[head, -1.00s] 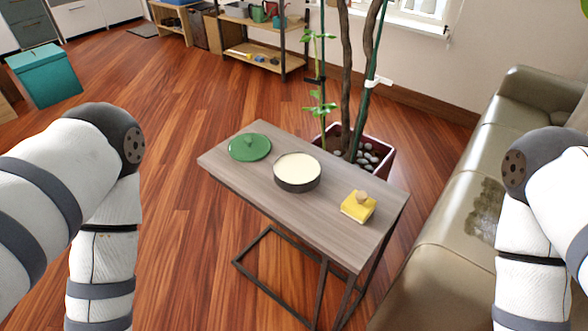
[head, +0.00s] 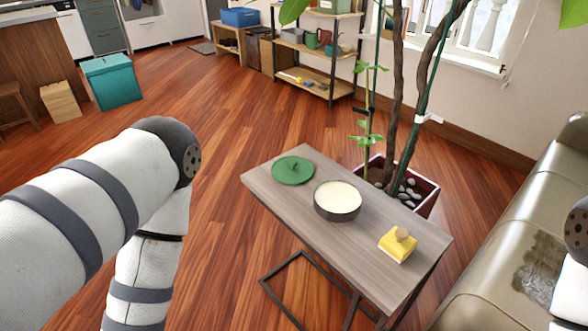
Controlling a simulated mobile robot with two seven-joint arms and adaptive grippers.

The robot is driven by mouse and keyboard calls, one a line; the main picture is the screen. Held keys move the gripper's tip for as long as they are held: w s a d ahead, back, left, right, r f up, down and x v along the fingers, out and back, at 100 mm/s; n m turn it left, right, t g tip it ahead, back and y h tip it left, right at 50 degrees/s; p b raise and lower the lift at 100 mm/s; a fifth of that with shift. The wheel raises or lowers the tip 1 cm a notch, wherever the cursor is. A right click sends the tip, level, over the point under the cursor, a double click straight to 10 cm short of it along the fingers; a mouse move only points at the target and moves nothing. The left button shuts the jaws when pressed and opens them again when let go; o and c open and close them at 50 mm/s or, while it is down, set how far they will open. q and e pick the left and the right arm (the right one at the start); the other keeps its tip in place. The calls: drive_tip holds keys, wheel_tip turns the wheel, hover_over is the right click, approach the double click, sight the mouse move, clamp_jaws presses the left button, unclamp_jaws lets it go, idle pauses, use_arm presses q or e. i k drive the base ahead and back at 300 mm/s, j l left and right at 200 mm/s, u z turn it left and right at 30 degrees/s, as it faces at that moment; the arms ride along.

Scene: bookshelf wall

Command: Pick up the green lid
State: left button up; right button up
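The green lid (head: 292,170) is a round, flat disc with a small knob on top. It lies near the far left end of the wooden side table (head: 372,258). Beside it on the table stands a round dark pan with a cream-coloured inside (head: 338,200), apart from the lid. My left arm comes in from the left, and only a bit of my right arm shows at the right edge. Neither gripper is in the picture.
A yellow block with a wooden knob (head: 398,245) sits at the table's near right end. A potted plant (head: 426,192) stands right behind the table. A sofa (head: 520,235) is at the right. Open wooden floor lies left of the table.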

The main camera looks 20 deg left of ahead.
sight(288, 170)
drive_tip(key=i+j+z, duration=0.15)
drive_tip(key=j+z, duration=0.15)
drive_tip(key=j, duration=0.35)
drive_tip(key=j+z, duration=0.35)
drive_tip(key=j, duration=0.25)
